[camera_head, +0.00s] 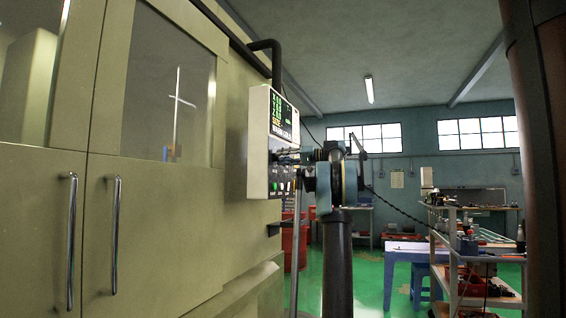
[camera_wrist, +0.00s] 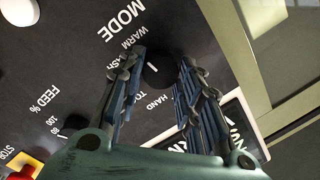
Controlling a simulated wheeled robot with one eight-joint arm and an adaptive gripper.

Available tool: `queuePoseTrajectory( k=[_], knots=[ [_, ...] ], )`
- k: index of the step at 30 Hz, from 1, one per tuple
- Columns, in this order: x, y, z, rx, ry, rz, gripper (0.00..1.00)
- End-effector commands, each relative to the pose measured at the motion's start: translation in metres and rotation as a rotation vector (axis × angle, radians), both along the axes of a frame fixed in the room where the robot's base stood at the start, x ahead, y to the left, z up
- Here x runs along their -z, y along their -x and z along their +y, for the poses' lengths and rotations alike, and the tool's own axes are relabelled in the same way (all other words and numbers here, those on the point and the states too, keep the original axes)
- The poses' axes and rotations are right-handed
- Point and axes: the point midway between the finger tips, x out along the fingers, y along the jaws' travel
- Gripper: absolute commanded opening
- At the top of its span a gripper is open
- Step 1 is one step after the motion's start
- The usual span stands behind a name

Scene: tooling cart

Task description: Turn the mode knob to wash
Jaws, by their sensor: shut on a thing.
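The black mode knob (camera_wrist: 158,72) sits on the dark control panel under the white MODE lettering in the wrist view. Labels WARM, HAND and the partly covered "SH" and "TO" show around it. A short white mark shows on the knob, but I cannot tell for sure which label it points to. My gripper (camera_wrist: 160,78) has its two fingers on either side of the knob, shut on it. In the head view, my gripper (camera_head: 300,157) is at the front of the control box (camera_head: 258,140); the knob is hidden there.
A FEED % knob (camera_wrist: 75,125) and a red and yellow STOP button (camera_wrist: 28,168) are on the panel. A white round knob (camera_wrist: 18,10) is at the upper left. The machine's cabinet doors (camera_head: 150,230) have vertical handles. A cart (camera_head: 465,265) stands at the right.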

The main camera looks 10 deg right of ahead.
Motion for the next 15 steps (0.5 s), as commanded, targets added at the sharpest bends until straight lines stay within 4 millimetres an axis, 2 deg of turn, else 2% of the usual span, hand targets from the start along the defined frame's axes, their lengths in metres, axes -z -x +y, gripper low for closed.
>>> queuePoseTrajectory(
  k=[15],
  knots=[
    [0.0001,-0.0006,-0.0007,0.002,0.187,-0.318,0.09]
  ],
)
